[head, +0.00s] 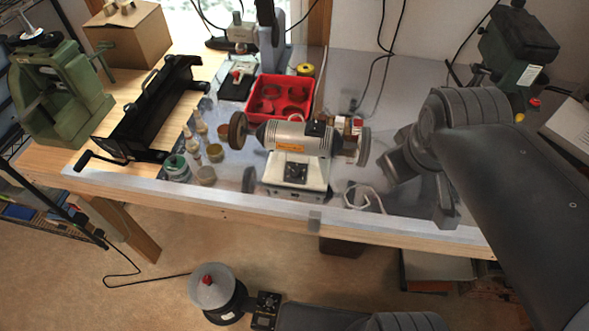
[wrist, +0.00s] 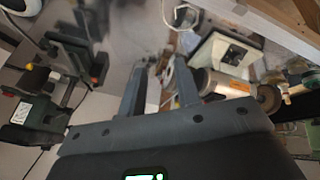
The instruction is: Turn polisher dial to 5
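The polisher (head: 290,139) is a silver-grey bench machine with a wheel at each end, standing near the table's front edge. Its dial (head: 296,171) is on the dark front panel of the pale base; the setting is too small to read. In the wrist view the polisher (wrist: 220,84) lies right of my fingers, and the dark dial panel (wrist: 231,52) shows blurred. My gripper (head: 405,198) is right of the polisher, apart from it. In the wrist view my gripper (wrist: 160,90) has its two fingers spread with nothing held between them.
A red tray (head: 279,98) stands behind the polisher. Small bottles and jars (head: 205,175) stand to its left. A white cable loop (head: 364,196) lies on the table (head: 225,208) between polisher and gripper. A green machine (head: 518,48) stands at the back right.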

